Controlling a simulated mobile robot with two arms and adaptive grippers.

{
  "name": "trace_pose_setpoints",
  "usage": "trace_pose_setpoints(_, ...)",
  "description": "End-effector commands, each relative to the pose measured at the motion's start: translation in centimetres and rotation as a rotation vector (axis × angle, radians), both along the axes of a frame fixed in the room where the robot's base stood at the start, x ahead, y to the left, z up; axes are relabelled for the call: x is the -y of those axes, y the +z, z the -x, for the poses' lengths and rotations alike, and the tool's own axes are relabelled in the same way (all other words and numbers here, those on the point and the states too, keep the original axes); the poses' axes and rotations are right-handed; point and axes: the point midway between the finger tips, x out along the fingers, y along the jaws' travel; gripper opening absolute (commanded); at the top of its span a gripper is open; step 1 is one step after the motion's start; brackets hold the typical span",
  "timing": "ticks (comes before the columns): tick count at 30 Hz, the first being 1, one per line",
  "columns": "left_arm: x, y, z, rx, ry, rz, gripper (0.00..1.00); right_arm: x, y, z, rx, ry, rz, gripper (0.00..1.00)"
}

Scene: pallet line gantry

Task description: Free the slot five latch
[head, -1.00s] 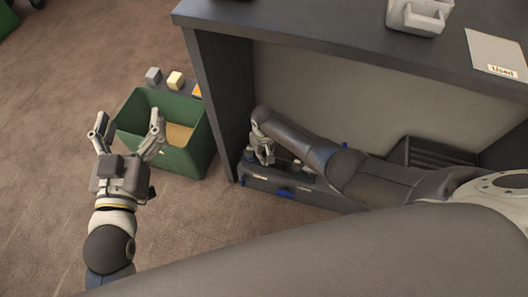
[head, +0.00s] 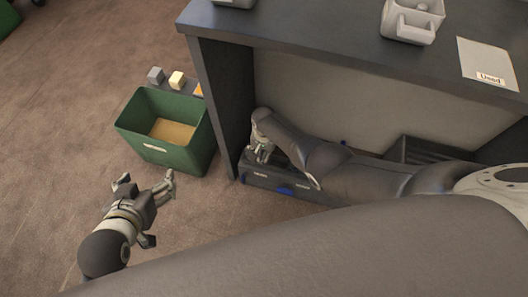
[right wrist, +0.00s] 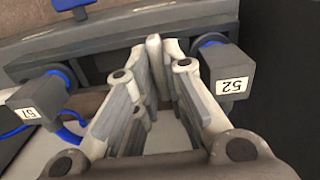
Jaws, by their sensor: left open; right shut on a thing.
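A low dark rack (head: 325,196) with blue parts and small pale labels stands on the floor under the desk. My right gripper (head: 259,156) reaches down onto its left end. In the right wrist view, the right gripper (right wrist: 162,48) has its fingers nearly together at a dark grey bar (right wrist: 115,32). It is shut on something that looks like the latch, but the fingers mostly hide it. Grey blocks with labels, apparently 52 (right wrist: 229,72) and 57 (right wrist: 36,101), flank the fingers. My left gripper (head: 146,181) is open and empty above the floor, in front of the green bin.
The green bin (head: 185,157) holds a tan sheet. Small blocks, grey (head: 156,75) and cream (head: 177,80), stand behind it. The desk's side panel (head: 222,95) is close to my right gripper. A black slotted crate (head: 425,152) sits farther right.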

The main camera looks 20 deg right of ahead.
Motion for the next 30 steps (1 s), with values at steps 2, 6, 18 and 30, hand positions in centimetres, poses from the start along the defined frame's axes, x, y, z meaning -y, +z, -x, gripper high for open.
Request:
trace_pose_setpoints(2, -0.08, -0.11, 0.19, -0.012, 0.001, -0.003, 0.80, -0.07, 0.09, -0.08, 0.002, -0.020, -0.001, 0.00)
trace_pose_setpoints(6, -0.15, -0.28, 0.38, -0.022, 0.002, -0.006, 0.80, -0.06, 0.08, -0.12, 0.002, -0.042, -0.002, 0.00)
trace_pose_setpoints(18, -0.19, -0.37, 0.46, -0.028, 0.003, -0.006, 0.80, -0.02, 0.08, -0.15, 0.004, -0.051, -0.002, 0.00)
trace_pose_setpoints(30, -0.18, -0.35, 0.43, -0.026, 0.003, -0.006, 0.80, 0.01, 0.03, -0.08, 0.002, -0.048, -0.001, 0.33)
